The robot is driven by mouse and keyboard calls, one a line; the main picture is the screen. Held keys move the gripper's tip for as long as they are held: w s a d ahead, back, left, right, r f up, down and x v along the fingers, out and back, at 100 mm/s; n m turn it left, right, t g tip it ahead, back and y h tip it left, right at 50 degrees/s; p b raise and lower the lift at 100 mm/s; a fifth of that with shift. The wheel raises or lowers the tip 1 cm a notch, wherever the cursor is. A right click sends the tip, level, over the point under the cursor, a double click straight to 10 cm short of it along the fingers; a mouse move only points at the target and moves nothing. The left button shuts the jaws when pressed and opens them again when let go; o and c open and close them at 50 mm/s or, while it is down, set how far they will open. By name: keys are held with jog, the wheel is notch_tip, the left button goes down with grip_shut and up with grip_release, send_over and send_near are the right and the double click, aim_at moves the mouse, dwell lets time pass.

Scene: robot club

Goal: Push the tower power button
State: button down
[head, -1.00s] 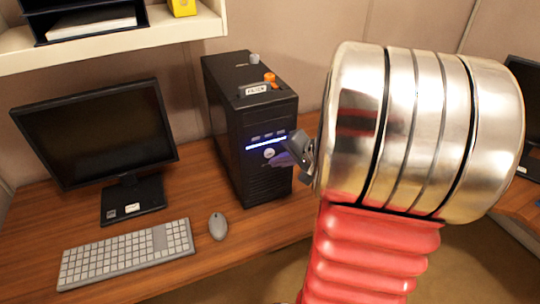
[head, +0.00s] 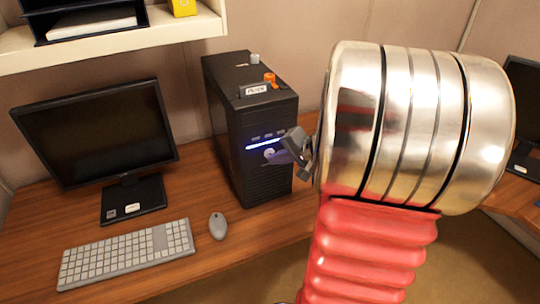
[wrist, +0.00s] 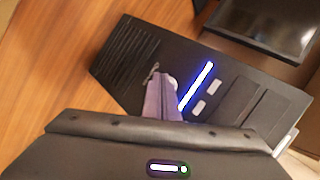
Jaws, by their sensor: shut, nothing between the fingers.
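A black computer tower (head: 238,110) stands upright on the desk, its front facing me. A lit blue-white strip (head: 262,144) crosses its front and also shows in the wrist view (wrist: 197,87). The pale round power button (wrist: 172,82) sits just beside the strip and is partly hidden behind my fingertips. My gripper (head: 273,156) is shut and empty, its tips at the button in the head view. In the wrist view the shut purple-grey fingers (wrist: 160,86) overlap the button's edge. I cannot tell whether they touch it.
A monitor (head: 95,130), a keyboard (head: 125,252) and a mouse (head: 218,226) are on the wooden desk left of the tower. Small items, one orange (head: 270,80), sit on top of the tower. A shelf (head: 110,55) hangs above the monitor.

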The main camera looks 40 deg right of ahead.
jog(key=shift+w+d, duration=0.1)
jog(key=shift+w, duration=0.25)
dwell(0.6)
jog(key=shift+s, duration=0.15)
jog(key=shift+s+a, duration=0.25)
jog(key=shift+s, duration=0.5)
jog(key=s+a, duration=0.1)
jog(key=s, duration=0.4)
jog(key=shift+s+a, duration=0.35)
jog(key=shift+s, duration=0.05)
dwell(0.7)
